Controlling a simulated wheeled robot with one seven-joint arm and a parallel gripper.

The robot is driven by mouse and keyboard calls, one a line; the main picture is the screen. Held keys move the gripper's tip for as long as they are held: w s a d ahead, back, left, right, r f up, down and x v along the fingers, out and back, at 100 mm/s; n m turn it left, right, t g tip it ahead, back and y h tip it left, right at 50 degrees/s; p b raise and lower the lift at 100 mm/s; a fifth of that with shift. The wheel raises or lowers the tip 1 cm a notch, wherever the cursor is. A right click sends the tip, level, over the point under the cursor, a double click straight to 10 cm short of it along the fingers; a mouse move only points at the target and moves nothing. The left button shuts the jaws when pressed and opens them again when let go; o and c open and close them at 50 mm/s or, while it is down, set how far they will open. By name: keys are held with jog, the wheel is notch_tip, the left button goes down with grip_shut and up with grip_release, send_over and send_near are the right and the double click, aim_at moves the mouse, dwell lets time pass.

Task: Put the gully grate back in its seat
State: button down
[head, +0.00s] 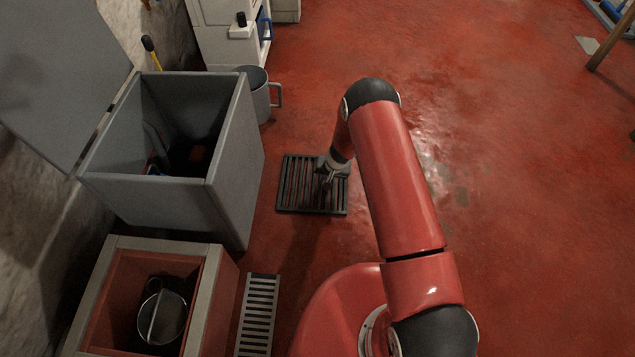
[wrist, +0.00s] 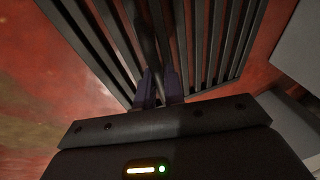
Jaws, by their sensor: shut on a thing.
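The gully grate (head: 297,188) is a dark, square frame of parallel bars. In the head view it is just right of the grey open bin, over the red floor. My gripper (head: 329,180) is over its right half and shut on it. In the wrist view the fingers (wrist: 160,88) close on a dark bar-like part, and the grate's bars (wrist: 215,45) fill the top of the picture. I cannot tell whether the grate touches the floor or hangs a little above it. No open seat shows; whatever is under the grate is hidden.
A grey bin (head: 222,190) with a raised lid stands left of the grate. A grey mug-shaped container (head: 262,98) is behind it.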

jog(key=shift+r+p, duration=1.65)
jog(key=shift+r, duration=1.4)
